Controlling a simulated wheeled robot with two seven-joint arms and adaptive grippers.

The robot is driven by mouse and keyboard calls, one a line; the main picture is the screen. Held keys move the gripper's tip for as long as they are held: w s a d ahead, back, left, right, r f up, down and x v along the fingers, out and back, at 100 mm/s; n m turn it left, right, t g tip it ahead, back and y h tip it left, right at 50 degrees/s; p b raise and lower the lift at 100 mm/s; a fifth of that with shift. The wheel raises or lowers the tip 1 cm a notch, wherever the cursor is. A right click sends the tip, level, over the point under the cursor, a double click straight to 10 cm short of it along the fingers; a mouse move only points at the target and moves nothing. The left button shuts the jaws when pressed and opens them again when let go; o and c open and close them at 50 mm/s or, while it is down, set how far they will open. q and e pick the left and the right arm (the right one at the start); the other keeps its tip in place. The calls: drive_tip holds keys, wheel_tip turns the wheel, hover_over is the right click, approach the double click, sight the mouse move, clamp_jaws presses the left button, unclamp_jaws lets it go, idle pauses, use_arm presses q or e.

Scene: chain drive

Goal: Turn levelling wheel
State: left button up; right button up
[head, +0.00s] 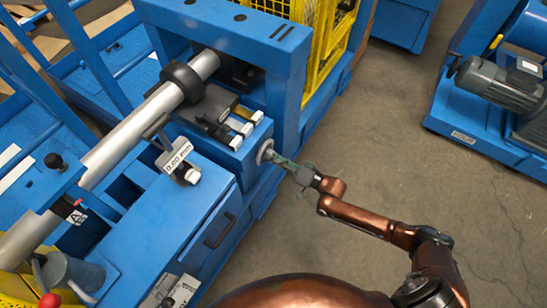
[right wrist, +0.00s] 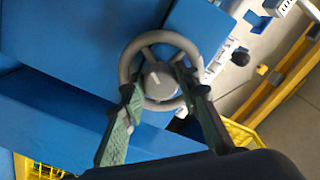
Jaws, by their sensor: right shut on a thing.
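The levelling wheel (head: 264,151) is a small grey handwheel on the side of the blue machine frame. In the right wrist view the wheel (right wrist: 160,82) shows as a round spoked rim with a pale hub. My right gripper (head: 280,161) reaches it from the right. In the right wrist view its two green fingers (right wrist: 158,90) lie on either side of the hub, across the rim, closed on the wheel. My left gripper is out of view.
A long grey shaft (head: 130,132) with a black collar (head: 182,83) crosses the blue frame. A yellow mesh guard (head: 318,45) stands behind. A grey motor (head: 500,82) on a blue base is at the right. The floor between is clear.

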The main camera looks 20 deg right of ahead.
drive_tip(key=o, duration=1.2)
drive_tip(key=shift+c, duration=0.2)
drive_tip(key=v, duration=1.2)
